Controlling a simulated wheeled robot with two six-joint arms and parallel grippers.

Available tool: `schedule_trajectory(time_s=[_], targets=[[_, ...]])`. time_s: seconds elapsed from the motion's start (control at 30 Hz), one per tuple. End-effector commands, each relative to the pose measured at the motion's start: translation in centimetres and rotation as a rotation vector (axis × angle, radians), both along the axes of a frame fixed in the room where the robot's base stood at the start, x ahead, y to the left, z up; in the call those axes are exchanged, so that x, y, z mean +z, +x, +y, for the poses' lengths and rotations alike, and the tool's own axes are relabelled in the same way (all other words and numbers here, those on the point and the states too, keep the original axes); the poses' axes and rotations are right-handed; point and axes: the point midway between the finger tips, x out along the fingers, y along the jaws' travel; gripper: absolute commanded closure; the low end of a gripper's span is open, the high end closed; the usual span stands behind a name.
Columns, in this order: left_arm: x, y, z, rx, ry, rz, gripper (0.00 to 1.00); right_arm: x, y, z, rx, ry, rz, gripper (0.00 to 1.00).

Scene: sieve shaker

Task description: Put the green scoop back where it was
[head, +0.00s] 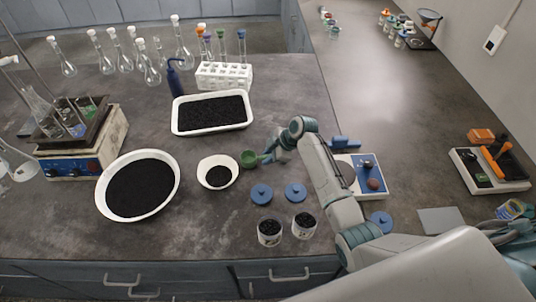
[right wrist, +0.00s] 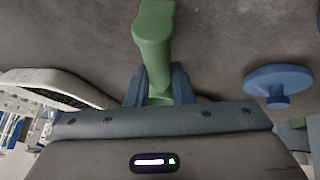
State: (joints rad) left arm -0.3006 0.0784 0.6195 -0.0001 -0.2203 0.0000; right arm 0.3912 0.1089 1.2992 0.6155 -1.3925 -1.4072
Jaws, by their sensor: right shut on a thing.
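The green scoop (head: 249,158) is in the middle of the head view, just right of the small white bowl of black granules (head: 232,163). My right gripper (head: 268,157) is shut on its handle from the right. In the right wrist view the green scoop (right wrist: 153,40) sticks out from between the blue fingers of my right gripper (right wrist: 158,88). I cannot tell whether the scoop touches the table or hangs just above it. My left gripper is not in view.
A large white bowl (head: 175,168) and a white tray (head: 176,121), both with black granules, stand left and behind. Two blue lids (head: 261,194) (head: 295,193) and two filled jars (head: 269,238) (head: 304,231) are in front. A balance (head: 376,192) stands right, beyond my arm.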

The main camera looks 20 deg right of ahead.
Motion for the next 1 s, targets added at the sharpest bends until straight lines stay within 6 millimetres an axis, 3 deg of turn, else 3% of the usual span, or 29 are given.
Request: schedule_trajectory(time_s=[0.37,0.4,0.5,0.87,1.0], targets=[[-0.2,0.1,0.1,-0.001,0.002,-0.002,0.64,-0.6,0.0,0.0,-0.001,0.0,-0.001,1.0],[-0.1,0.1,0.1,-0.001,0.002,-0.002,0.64,-0.5,0.0,0.0,0.0,0.0,-0.001,0.73],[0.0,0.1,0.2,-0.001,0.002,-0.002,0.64,-0.5,0.0,0.0,-0.001,0.0,-0.001,0.57],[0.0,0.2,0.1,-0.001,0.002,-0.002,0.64,-0.1,-0.1,-0.2,0.0,-0.001,-0.002,0.57],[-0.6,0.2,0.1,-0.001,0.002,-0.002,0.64,1.4,-0.6,-1.3,-0.001,-0.003,-0.005,0.57]])
